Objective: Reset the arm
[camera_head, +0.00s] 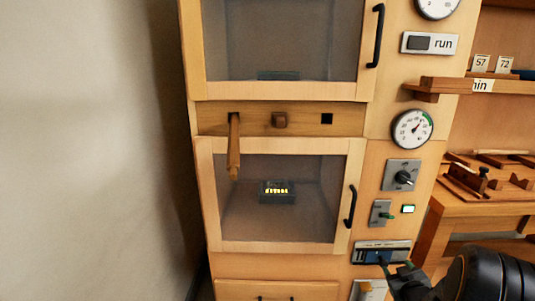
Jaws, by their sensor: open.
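My gripper (393,269) shows at the lower right on the end of my dark arm. Its fingers are open and point up and left. They are in front of the lower edge of a dark slotted panel (382,252) on the cabinet front. I cannot tell whether they touch the panel. I see nothing held between the fingers.
A wooden cabinet has an upper glass door (280,40) and a lower glass door (248,215), both shut. A dark block with glowing marks (277,192) is behind the lower one. A workbench (485,208) stands at right.

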